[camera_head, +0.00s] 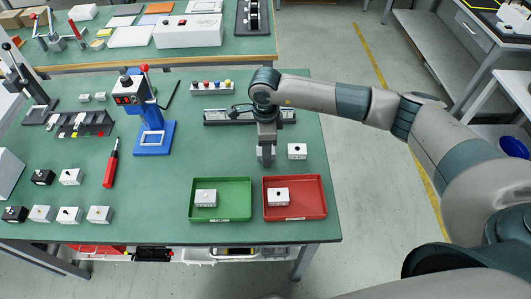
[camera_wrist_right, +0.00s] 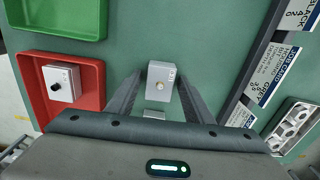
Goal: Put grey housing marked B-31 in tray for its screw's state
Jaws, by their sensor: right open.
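My right gripper (camera_head: 266,158) points down at the table behind the two trays. In the right wrist view its fingers (camera_wrist_right: 160,76) are open, one on each side of a light grey housing (camera_wrist_right: 161,82). The green tray (camera_head: 235,182) and the red tray (camera_head: 310,181) each hold one grey housing. My left gripper is out of view.
More housings, grey (camera_head: 70,176) and black (camera_head: 42,177), stand at the table's left. A red screwdriver (camera_head: 110,165) lies near a blue-based press (camera_head: 152,138). A dark rail (camera_head: 235,118) runs behind the gripper. The table between the screwdriver and green tray is clear.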

